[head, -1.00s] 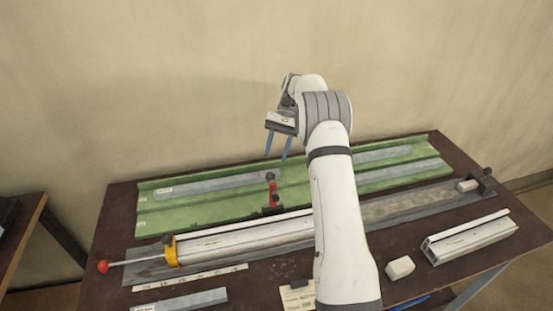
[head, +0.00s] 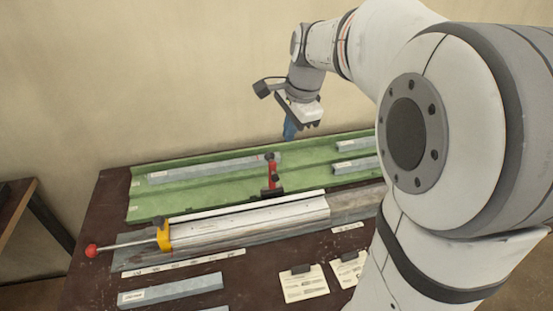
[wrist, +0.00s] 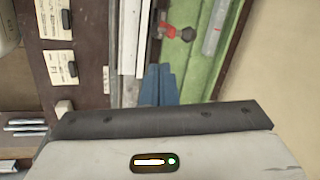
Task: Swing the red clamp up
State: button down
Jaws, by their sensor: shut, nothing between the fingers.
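The red clamp (head: 272,172) stands on a dark base between the green tray and the pale profile (head: 250,219) in the head view. Its red part looks roughly upright, with dark knobs on it. It also shows in the wrist view (wrist: 167,30), seen from above, with a dark knob beside it. My gripper (head: 290,130) is above the green tray, up and to the right of the clamp and apart from it. Its blue fingers (wrist: 160,84) are together and empty in the wrist view.
The green tray (head: 150,211) lies along the back, with grey bars in it. A yellow collar (head: 163,236) and a rod with a red ball (head: 91,250) sit at the profile's left end. Cards (head: 303,284) and a grey bar (head: 170,289) lie in front.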

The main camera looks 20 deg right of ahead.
jog(key=s, duration=0.2)
jog(key=p, duration=0.1)
send_over(272, 174)
jog(key=w+d, duration=0.1)
jog(key=d, duration=0.1)
notch_tip(272, 174, down, 10)
jog(key=shift+a+m+t, duration=0.15)
jog(key=shift+m+t, duration=0.25)
